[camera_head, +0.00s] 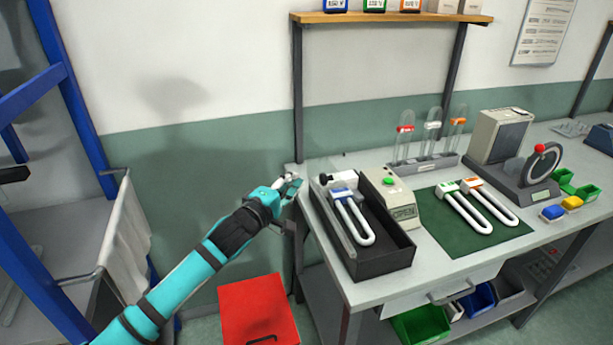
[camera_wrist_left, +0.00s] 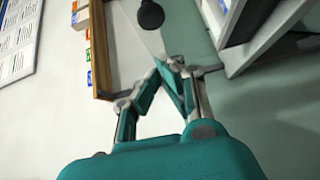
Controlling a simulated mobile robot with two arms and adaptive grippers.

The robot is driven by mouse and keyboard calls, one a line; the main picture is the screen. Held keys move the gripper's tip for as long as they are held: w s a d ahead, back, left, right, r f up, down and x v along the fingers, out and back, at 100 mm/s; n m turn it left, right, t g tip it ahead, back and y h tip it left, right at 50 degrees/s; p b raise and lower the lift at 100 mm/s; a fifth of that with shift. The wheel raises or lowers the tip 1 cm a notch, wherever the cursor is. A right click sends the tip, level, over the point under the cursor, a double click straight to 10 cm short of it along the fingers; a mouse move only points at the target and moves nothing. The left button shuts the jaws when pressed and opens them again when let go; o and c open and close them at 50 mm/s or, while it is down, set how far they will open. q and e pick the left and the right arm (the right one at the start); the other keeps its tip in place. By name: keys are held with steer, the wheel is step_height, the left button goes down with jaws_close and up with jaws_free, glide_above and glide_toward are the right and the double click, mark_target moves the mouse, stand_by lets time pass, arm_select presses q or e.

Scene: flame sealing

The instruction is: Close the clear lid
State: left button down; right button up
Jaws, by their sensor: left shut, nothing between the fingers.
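A black open-topped box (camera_head: 385,267) stands at the left end of the bench, with a white U-shaped tube with a blue label (camera_head: 354,215) in it. The beige unit (camera_head: 391,197) joined to its right side has a green button and a display reading OPEN. The clear lid is too faint to make out for certain; a thin pale strip runs along the box's left side. My left gripper (camera_head: 289,184) is left of the box, near the bench's back left corner, apart from the box. Its fingers are shut and empty, also in the left wrist view (camera_wrist_left: 180,66).
A green mat (camera_head: 452,234) with two more U-shaped tubes lies right of the unit. A tube rack (camera_head: 425,163) stands behind it. A shelf post (camera_head: 297,95) rises at the bench's back left corner. A red bin (camera_head: 258,312) sits below my left arm.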

arm_select(q)
steer(key=d, duration=0.3)
steer(key=shift+w+d+p, duration=0.3)
steer(key=shift+d, duration=0.05)
arm_select(e)
steer(key=shift+a+r, duration=0.2)
steer(key=shift+r, duration=0.3)
steer(key=shift+a, duration=0.2)
